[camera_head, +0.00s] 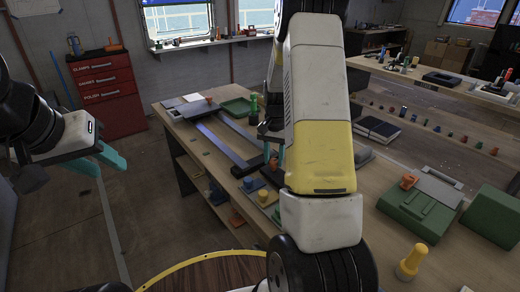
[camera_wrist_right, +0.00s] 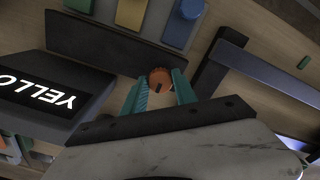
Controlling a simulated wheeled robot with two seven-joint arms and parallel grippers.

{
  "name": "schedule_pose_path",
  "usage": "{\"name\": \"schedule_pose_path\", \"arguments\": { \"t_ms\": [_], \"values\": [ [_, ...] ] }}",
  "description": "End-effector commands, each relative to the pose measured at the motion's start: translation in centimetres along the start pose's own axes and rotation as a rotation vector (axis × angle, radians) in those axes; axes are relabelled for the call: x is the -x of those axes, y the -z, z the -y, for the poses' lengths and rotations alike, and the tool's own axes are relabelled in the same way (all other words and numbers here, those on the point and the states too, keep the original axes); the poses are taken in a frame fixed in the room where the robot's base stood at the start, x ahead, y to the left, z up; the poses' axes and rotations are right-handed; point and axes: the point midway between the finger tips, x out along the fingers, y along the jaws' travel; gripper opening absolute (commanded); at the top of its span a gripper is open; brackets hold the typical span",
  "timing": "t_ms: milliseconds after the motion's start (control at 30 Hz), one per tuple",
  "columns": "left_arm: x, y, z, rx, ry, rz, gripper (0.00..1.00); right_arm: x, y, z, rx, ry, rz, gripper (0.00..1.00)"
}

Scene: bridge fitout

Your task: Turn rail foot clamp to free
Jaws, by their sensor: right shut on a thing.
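An orange round knob (camera_wrist_right: 160,80), which looks like the rail foot clamp, sits between the teal fingers of my right gripper (camera_wrist_right: 159,92) in the right wrist view. A dark mark shows on its face. The gripper is shut on it. In the head view my right arm hides most of this spot; a bit of orange (camera_head: 273,162) shows beside a teal finger, near the end of a grey-blue rail (camera_head: 228,145). The rail also shows in the right wrist view (camera_wrist_right: 265,75). My left gripper (camera_head: 104,163) is open and empty, away from the bench at the left.
The wooden bench (camera_head: 180,135) carries a green tray (camera_head: 237,107) at the back and a green case (camera_head: 420,210) at the right. A yellow-topped peg (camera_head: 411,262) stands near the front. A dark block lettered "YELLO" (camera_wrist_right: 45,95) lies close beside my right gripper. A red drawer cabinet (camera_head: 105,90) stands behind.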

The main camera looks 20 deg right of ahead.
Motion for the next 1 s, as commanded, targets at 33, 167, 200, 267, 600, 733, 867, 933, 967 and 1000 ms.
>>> {"name": "schedule_pose_path", "arguments": {
  "t_ms": [33,167,200,267,600,733,867,933,967,1000],
  "values": [
    [0.00,0.00,0.00,0.000,0.000,0.000,0.36,0.04,0.01,-0.01,0.006,0.000,0.000,0.00],
    [0.00,0.00,0.00,0.000,0.000,0.000,0.36,0.05,0.02,-0.05,0.040,0.000,0.000,0.00],
    [0.00,0.00,0.00,0.000,0.000,0.000,0.36,0.05,0.03,-0.06,0.058,0.000,0.000,0.00],
    [0.00,0.00,0.00,0.000,0.000,0.000,0.36,0.06,0.02,-0.05,0.088,0.001,0.000,0.00],
    [0.00,0.00,0.00,0.000,0.000,0.000,0.36,0.08,0.05,-0.14,0.369,0.001,0.000,0.00],
    [0.00,0.00,0.00,0.000,0.000,0.000,0.36,0.09,0.07,-0.18,0.492,0.001,0.000,0.00],
    [0.00,0.00,0.00,0.000,0.000,0.000,0.36,0.09,0.09,-0.21,0.617,0.000,-0.001,0.00],
    [0.00,0.00,0.00,0.000,0.000,0.000,0.36,0.10,0.10,-0.22,0.683,0.001,-0.001,0.00],
    [0.00,0.00,0.00,0.000,0.000,0.000,0.36,0.10,0.10,-0.20,0.712,0.001,-0.001,0.00],
    [0.00,0.00,0.00,0.000,0.000,0.000,0.36,0.10,0.11,-0.21,0.750,0.000,-0.001,0.00]
  ]
}}
